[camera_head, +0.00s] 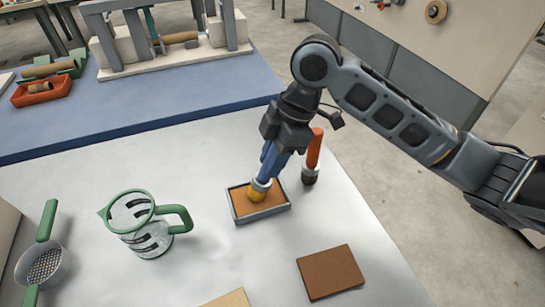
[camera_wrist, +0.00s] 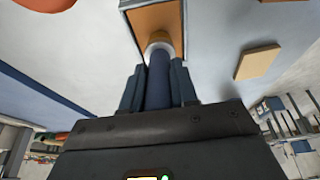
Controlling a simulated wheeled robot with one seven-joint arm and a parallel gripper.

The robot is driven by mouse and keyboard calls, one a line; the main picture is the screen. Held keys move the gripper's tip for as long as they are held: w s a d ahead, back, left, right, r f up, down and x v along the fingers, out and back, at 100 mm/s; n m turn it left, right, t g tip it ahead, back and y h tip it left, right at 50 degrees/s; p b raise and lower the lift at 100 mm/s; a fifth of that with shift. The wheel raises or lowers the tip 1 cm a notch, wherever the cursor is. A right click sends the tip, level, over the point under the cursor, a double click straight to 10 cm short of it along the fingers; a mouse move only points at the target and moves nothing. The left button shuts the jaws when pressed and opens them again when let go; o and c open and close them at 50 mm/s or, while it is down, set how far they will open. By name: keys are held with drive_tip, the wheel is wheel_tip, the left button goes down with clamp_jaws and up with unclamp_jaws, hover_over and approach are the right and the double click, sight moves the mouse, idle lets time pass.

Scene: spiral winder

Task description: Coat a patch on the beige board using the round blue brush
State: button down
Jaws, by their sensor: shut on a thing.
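My gripper (camera_head: 276,150) is shut on the handle of the round blue brush (camera_head: 270,165), which tilts slightly, bristles down. Its yellowish bristle end is over or in a grey-rimmed tray (camera_head: 243,217) with an orange-brown filling; contact is hard to tell. In the wrist view the blue brush (camera_wrist: 158,80) runs from between the fingers (camera_wrist: 157,88) to the tray (camera_wrist: 183,18). The beige board (camera_head: 228,299) is cut off at the bottom edge of the head view. A beige slab, likely this board, lies at right in the wrist view (camera_wrist: 258,62).
A red-handled brush (camera_head: 314,152) stands upright just right of the tray. A brown board (camera_head: 330,272) lies at front right. A green-handled jug (camera_head: 142,226) and a strainer (camera_head: 43,262) are at left. A blue surface (camera_head: 130,105) with a wooden frame lies behind.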

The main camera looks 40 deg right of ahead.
sight(272, 144)
idle(0.3)
drive_tip(key=shift+r+p, duration=2.55)
drive_tip(key=shift+r, duration=0.95)
